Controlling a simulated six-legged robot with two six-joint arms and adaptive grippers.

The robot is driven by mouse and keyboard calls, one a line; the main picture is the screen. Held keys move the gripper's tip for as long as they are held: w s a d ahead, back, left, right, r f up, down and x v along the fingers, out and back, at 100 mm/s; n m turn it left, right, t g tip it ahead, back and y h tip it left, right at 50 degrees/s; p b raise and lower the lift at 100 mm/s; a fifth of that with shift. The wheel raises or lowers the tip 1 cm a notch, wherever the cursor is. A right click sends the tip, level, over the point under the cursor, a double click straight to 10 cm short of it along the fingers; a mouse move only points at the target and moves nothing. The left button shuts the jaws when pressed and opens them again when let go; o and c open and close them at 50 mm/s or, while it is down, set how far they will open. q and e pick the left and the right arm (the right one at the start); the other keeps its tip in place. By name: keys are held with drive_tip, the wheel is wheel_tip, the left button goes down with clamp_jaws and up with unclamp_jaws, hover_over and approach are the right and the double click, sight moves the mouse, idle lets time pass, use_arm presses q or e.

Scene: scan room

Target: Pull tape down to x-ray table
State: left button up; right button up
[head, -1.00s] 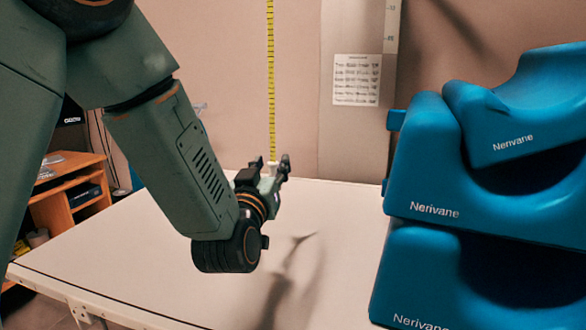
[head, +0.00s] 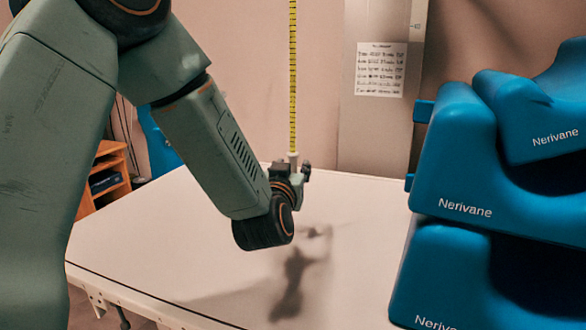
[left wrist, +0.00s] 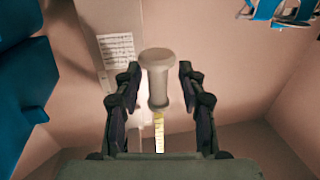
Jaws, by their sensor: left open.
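The yellow measuring tape (head: 292,80) hangs straight down over the x-ray table (head: 190,225), with a pale handle (head: 293,158) at its lower end. In the left wrist view the handle (left wrist: 156,75) is between the two dark fingers, with a gap on each side; the tape (left wrist: 158,132) runs from its narrow end. My left gripper (head: 292,172) is open around the handle, not closed on it, and is above the tabletop; it also shows in the left wrist view (left wrist: 157,88). The fingers are partly hidden in the head view. My right gripper is not in view.
Blue Nerivane-marked cushions (head: 455,190) are stacked at the right side of the table. A printed sheet (head: 380,69) is on the back wall panel. A wooden shelf (head: 105,180) stands behind the table at left. The tabletop under the gripper is clear.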

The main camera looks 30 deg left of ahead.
use_arm(q)
drive_tip(key=shift+w, duration=0.2)
drive_tip(key=shift+s+d+r, duration=0.15)
drive_tip(key=shift+d+r, duration=0.05)
drive_tip(key=shift+r, duration=0.05)
drive_tip(key=shift+w+a+f, duration=0.15)
drive_tip(key=shift+w+a, duration=0.05)
drive_tip(key=shift+c, duration=1.2)
drive_tip(key=shift+s+d, duration=0.1)
drive_tip(key=c, duration=0.5)
clamp_jaws()
